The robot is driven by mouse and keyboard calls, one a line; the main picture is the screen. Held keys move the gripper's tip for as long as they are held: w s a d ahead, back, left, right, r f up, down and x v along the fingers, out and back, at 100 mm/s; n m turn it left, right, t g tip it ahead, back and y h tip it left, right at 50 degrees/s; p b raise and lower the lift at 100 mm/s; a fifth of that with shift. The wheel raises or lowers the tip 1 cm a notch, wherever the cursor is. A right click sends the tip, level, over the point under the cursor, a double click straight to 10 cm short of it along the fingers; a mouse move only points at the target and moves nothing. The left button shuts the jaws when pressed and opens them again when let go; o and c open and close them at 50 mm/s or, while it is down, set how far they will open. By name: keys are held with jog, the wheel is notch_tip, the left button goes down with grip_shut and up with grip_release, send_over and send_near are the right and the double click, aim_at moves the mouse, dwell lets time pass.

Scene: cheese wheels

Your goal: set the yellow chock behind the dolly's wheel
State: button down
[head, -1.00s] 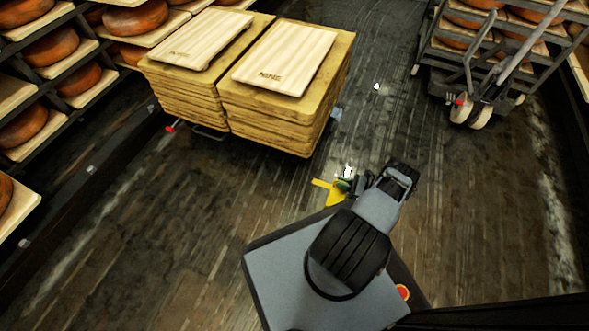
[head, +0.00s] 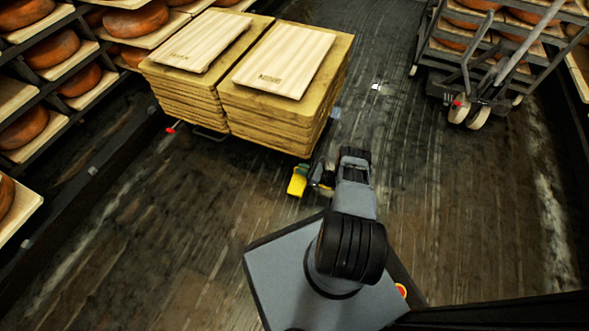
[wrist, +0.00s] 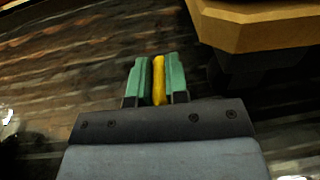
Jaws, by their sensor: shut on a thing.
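My gripper (head: 311,180) is shut on the yellow chock (head: 297,185), close to the front right corner of the dolly's load in the head view. In the wrist view the chock (wrist: 159,80) stands edge-on between the green finger pads of my gripper (wrist: 156,82). The dolly carries two stacks of wooden boards (head: 265,122). Its wheel at this corner is hidden or too dark to make out. In the wrist view a board corner (wrist: 265,30) is at the upper right, apart from the fingers. I cannot tell whether the chock touches the floor.
Shelves with cheese wheels (head: 55,50) line the left side. A cart (head: 480,85) with cheeses and pale wheels stands at the upper right. A small white object (head: 376,87) lies on the floor between. The dark floor (head: 150,245) in front of the dolly is clear.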

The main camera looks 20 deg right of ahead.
jog(key=shift+w+a, duration=0.35)
jog(key=x, duration=0.2)
jog(key=shift+w+a, duration=0.2)
jog(key=shift+a, duration=0.05)
jog(key=shift+f+b, duration=0.75)
jog(key=shift+b, duration=0.05)
jog(key=shift+f, duration=0.1)
jog(key=c, duration=1.6)
grip_release()
jog(key=shift+f, duration=0.1)
jog(key=o, duration=0.5)
